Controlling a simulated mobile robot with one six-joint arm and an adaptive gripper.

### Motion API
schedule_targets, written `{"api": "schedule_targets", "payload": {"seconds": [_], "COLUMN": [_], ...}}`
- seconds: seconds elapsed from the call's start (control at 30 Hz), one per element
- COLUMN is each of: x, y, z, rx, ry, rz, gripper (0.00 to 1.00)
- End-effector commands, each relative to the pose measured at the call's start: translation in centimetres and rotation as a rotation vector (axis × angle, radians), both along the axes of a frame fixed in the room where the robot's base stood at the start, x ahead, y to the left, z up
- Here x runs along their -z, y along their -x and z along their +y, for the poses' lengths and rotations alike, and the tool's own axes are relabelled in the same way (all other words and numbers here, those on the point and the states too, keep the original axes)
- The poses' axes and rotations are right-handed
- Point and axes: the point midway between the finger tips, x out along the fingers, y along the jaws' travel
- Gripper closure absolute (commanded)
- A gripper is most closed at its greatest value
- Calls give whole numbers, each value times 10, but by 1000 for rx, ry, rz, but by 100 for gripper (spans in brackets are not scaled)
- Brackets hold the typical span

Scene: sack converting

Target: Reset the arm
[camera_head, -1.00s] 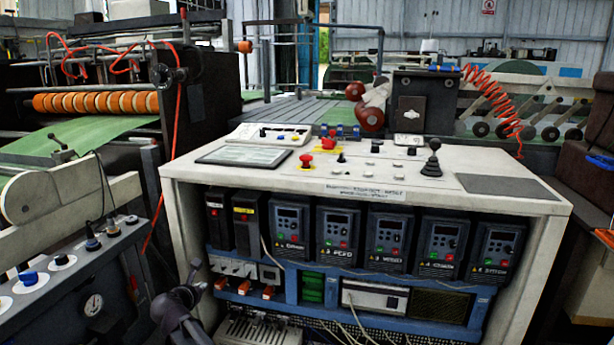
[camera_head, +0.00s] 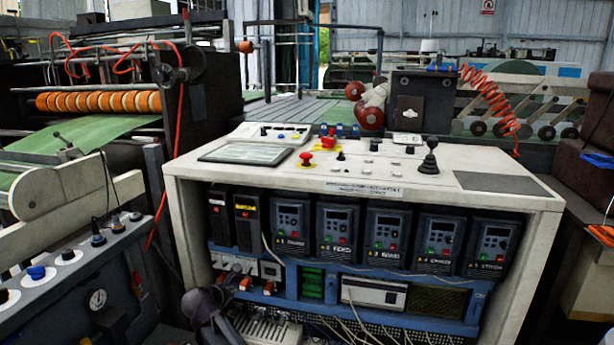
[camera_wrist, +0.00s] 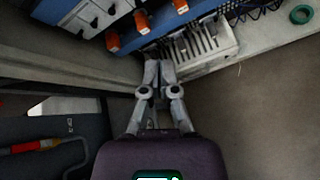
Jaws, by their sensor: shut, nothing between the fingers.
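My gripper (camera_wrist: 159,68) shows in the wrist view with its two fingers together and nothing between them. It points toward the lower inside of the control cabinet, near a white finned unit (camera_wrist: 205,45), and appears apart from it. In the head view a dark part of my arm shows at the bottom, left of centre, in front of the cabinet's lower left; the fingertips cannot be made out there.
The white control cabinet (camera_head: 540,202) stands ahead, with red buttons, a black joystick (camera_head: 429,158) and several drives. Brown floor (camera_wrist: 275,90) is clear at right in the wrist view.

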Motion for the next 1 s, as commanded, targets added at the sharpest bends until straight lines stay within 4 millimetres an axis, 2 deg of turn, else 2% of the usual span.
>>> {"api": "schedule_targets", "payload": {"seconds": [0.23,0.47,0.7,1.0], "x": [18,40,58,75], "y": [6,26,60,114], "z": [-84,-171,-248,-324], "rx": [267,611,984,1470], "ry": [-225,-490,-738,-1006], "rz": [63,118,152,165], "gripper": [100,100,100,100]}}
